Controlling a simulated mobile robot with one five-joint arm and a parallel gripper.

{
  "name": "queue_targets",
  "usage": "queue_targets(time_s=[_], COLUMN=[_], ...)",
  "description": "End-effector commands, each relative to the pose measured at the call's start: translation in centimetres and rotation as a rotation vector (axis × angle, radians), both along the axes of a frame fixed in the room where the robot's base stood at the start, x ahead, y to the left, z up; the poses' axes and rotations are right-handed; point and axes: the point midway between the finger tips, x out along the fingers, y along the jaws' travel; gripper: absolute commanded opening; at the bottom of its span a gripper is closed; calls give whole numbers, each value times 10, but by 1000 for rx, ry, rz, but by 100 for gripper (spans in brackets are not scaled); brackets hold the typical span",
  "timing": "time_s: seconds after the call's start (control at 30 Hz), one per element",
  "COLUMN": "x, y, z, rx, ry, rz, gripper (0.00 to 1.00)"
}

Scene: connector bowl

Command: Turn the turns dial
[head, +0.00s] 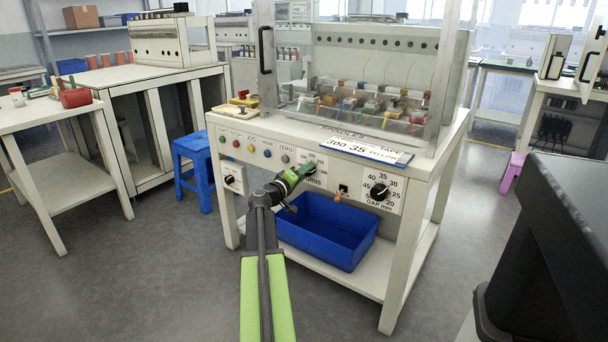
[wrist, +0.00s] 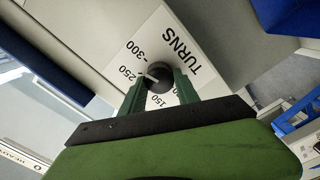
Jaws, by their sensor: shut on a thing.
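The turns dial is a dark round knob (wrist: 158,77) on a white plate (wrist: 172,45) marked TURNS, with 150, 250 and 300 legible in the wrist view. Its pale pointer mark lies on the side towards 250. My gripper (wrist: 160,84) has its two green fingers on either side of the knob, shut on it. In the head view my gripper (head: 302,172) reaches the turns plate (head: 320,178) on the machine's front panel, and hides part of the knob (head: 311,168) and scale.
A second black dial (head: 379,191), marked GAP mm, is to the right. A small switch with an orange tip (head: 341,194) sits between the dials. A card (head: 366,150) above reads 300, 35, YELLOW. A blue bin (head: 328,230) stands below. Coloured buttons (head: 250,148) line the panel's left.

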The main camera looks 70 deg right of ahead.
Motion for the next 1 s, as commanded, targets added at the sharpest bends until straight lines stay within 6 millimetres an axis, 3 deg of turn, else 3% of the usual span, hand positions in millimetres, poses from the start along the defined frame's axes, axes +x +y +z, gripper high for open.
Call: queue_targets(time_s=[0.4,1.0], x=[5,5], y=[0,1], z=[0,-1], rx=[-56,-67], ry=[-221,-271], rz=[12,12], gripper=[0,0])
